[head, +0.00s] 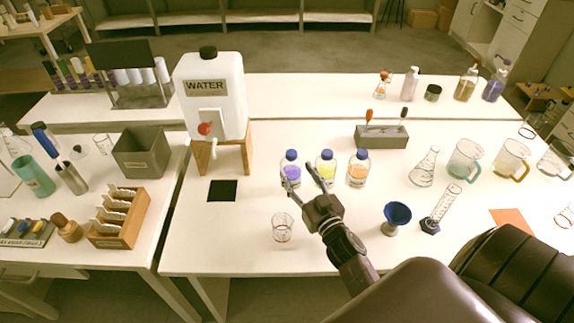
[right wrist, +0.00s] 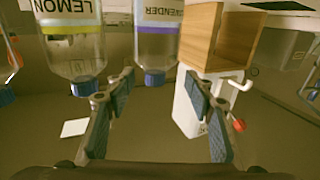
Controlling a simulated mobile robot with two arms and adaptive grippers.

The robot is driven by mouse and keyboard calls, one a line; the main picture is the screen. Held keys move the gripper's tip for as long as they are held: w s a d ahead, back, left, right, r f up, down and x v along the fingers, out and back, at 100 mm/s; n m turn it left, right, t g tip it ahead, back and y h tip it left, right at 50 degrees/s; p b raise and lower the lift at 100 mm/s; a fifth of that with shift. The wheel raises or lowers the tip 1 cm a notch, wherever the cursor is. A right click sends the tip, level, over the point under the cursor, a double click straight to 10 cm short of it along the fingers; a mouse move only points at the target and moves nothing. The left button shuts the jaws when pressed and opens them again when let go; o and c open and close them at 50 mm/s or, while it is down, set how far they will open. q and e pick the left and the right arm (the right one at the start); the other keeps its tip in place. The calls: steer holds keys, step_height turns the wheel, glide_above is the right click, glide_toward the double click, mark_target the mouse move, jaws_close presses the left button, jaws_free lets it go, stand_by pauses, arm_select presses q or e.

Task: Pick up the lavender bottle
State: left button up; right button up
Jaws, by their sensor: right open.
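The lavender bottle (head: 291,171), with purple liquid and a blue cap, stands upright at the left end of a row of three on the white table. In the right wrist view, which is upside down, the lavender bottle (right wrist: 157,42) shows its label and blue cap. My right gripper (head: 300,177) is open and empty, its fingertips close in front of the lavender bottle. In the wrist view the right gripper (right wrist: 159,80) has its fingers spread either side of the bottle's cap; contact cannot be told. My left gripper is not in view.
The lemon bottle (head: 326,168) stands just right of the lavender bottle, with an orange bottle (head: 358,172) beyond. A water tank (head: 228,115) on a wooden stand is at left. A beaker (head: 282,232) stands in front. A black square (head: 222,190) lies left with clear table around.

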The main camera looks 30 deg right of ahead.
mark_target(293, 160)
steer(key=shift+w+d+r, duration=0.1)
steer(key=shift+w+r, duration=0.15)
steer(key=shift+r, duration=0.1)
steer(key=shift+w, duration=0.3)
steer(key=w, duration=0.1)
steer(key=w+d+p, duration=0.1)
steer(key=w, duration=0.3)
steer(key=shift+d+r, duration=0.15)
steer(key=shift+d, duration=0.15)
steer(key=shift+w, duration=0.1)
steer(key=shift+c, duration=0.3)
steer(key=c, duration=1)
jaws_close()
